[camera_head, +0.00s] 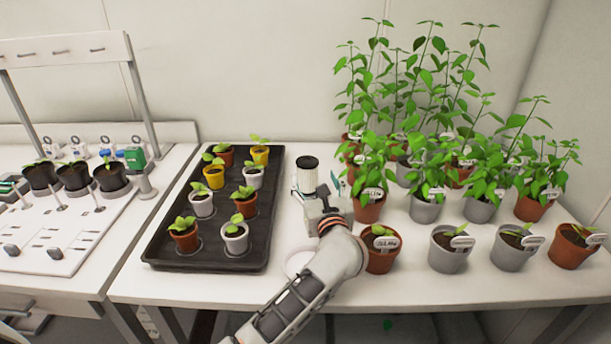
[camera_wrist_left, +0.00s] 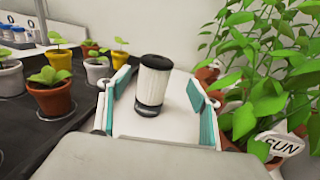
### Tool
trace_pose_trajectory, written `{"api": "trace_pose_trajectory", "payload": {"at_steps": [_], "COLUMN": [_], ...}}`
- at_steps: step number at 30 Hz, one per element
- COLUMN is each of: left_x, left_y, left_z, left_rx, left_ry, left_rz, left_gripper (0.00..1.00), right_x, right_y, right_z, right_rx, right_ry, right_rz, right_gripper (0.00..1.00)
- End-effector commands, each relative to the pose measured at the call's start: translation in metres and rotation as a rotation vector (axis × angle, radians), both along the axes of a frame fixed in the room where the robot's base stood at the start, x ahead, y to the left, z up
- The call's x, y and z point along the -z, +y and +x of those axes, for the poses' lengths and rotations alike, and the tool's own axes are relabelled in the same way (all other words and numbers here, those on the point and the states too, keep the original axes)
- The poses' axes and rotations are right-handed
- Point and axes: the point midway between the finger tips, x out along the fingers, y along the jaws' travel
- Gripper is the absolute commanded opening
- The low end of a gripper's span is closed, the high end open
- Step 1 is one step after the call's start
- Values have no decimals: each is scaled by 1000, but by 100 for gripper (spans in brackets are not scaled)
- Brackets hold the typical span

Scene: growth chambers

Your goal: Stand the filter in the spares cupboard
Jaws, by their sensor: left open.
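The filter (camera_head: 307,174) is a white ribbed cylinder with a black top, standing upright on the white table between the black tray and the potted plants. It also shows in the left wrist view (camera_wrist_left: 151,88), with a dark base. My left gripper (camera_head: 319,190) is open, its teal-lined fingers reaching toward the filter. In the wrist view the filter appears in the gap between the fingertips (camera_wrist_left: 160,82), with no clear contact. The spares cupboard is not seen in either view. My right gripper is not in view.
A black tray (camera_head: 160,240) with several small potted seedlings lies left of the filter. Several tall plants and labelled pots (camera_head: 370,208) crowd close on the right. A pale round item (camera_head: 298,262) is partly behind my arm. A white bench rig (camera_head: 60,240) stands far left.

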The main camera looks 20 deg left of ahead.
Motion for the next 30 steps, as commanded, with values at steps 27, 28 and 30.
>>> {"api": "trace_pose_trajectory", "payload": {"at_steps": [27,28,30], "left_x": [2,2,2], "left_y": [41,41,41], "left_z": [63,62,62], "left_rx": [0,0,0], "left_ry": [0,0,0], "left_rz": [1,1,1], "left_gripper": [60,53,34], "right_x": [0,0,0], "right_y": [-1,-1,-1], "right_z": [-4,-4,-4], "right_rx": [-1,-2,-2], "right_ry": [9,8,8], "right_rz": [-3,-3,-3], "right_gripper": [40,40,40]}}
